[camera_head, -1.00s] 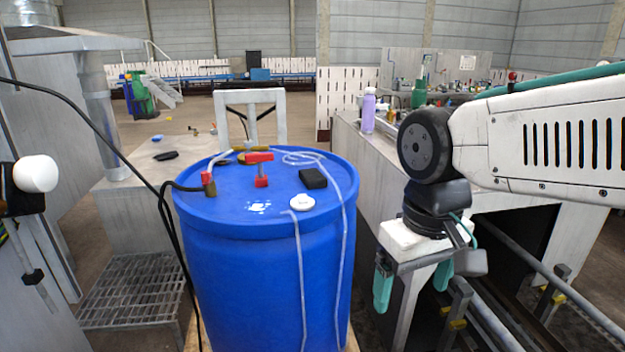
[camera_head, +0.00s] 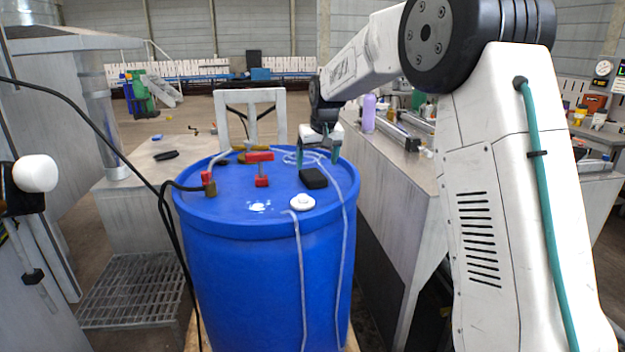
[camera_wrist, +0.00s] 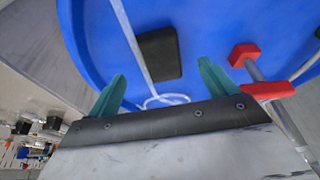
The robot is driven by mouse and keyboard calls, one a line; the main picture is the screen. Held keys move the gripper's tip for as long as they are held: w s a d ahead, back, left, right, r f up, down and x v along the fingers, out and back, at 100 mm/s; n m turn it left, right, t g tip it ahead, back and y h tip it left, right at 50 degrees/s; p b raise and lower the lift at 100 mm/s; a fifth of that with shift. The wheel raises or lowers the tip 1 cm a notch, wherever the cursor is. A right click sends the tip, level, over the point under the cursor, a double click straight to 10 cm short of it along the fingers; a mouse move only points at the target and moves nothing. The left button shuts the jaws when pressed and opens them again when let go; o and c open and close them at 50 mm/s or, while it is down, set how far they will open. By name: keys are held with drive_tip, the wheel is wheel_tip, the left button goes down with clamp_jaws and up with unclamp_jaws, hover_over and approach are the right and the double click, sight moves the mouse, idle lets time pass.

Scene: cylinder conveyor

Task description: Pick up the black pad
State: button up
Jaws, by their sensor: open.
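The black pad (camera_head: 313,179) lies flat on the top of the blue barrel (camera_head: 270,280), towards its right side. In the wrist view the black pad (camera_wrist: 159,54) lies beyond the fingertips, roughly midway between them. My gripper (camera_head: 318,158) is open and empty, just above and behind the pad in the head view. Its green fingers also show apart in the wrist view (camera_wrist: 162,78). Nothing of the pad is clearly hidden in the wrist view. I cannot tell the exact height of the fingertips over it.
A red clamp (camera_head: 260,160) stands left of the pad; it also shows near the right finger in the wrist view (camera_wrist: 262,82). A white round cap (camera_head: 302,201) lies in front of the pad. A clear hose (camera_head: 340,190) runs over the barrel beside the pad.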

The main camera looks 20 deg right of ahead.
sight(313, 174)
drive_tip(key=shift+w+r+t, duration=0.3)
drive_tip(key=shift+w+r, duration=0.2)
drive_tip(key=shift+r, duration=0.3)
drive_tip(key=shift+x, duration=1.05)
drive_tip(key=shift+s+x, duration=0.1)
drive_tip(key=shift+x, duration=1.3)
drive_tip(key=shift+s+x, duration=0.15)
drive_tip(key=shift+x, duration=1.25)
drive_tip(key=shift+d+f, duration=0.1)
drive_tip(key=shift+f, duration=0.25)
drive_tip(key=shift+c, duration=0.4)
drive_tip(key=c, duration=1)
